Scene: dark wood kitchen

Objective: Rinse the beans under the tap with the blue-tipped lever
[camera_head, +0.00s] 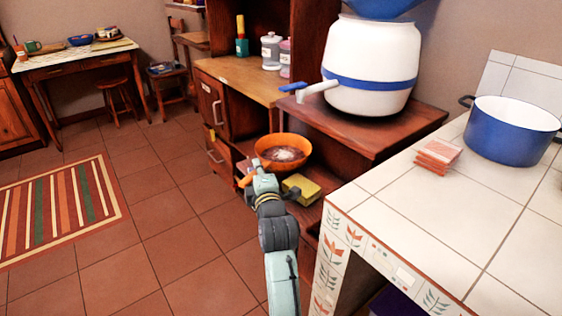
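A large white water container (372,58) with a blue band stands on a wooden shelf. Its white tap (318,91) sticks out to the left, with a blue-tipped lever (291,87). An orange bowl (265,142) stands on a lower wooden surface below and left of the tap. It holds something dark with a pale patch in the middle; I cannot make out single beans. My gripper (251,173) is at the bowl's front left, by the rim. An orange piece shows beside its tip. I cannot tell if it touches or holds anything.
A yellow-green sponge (302,189) lies right of my gripper, in front of the bowl. The tiled counter (420,215) at right bears a blue pot (510,135) and stacked coasters (438,154). The wooden cabinet (240,80) stands behind. Floor at left is clear around a striped rug (60,208).

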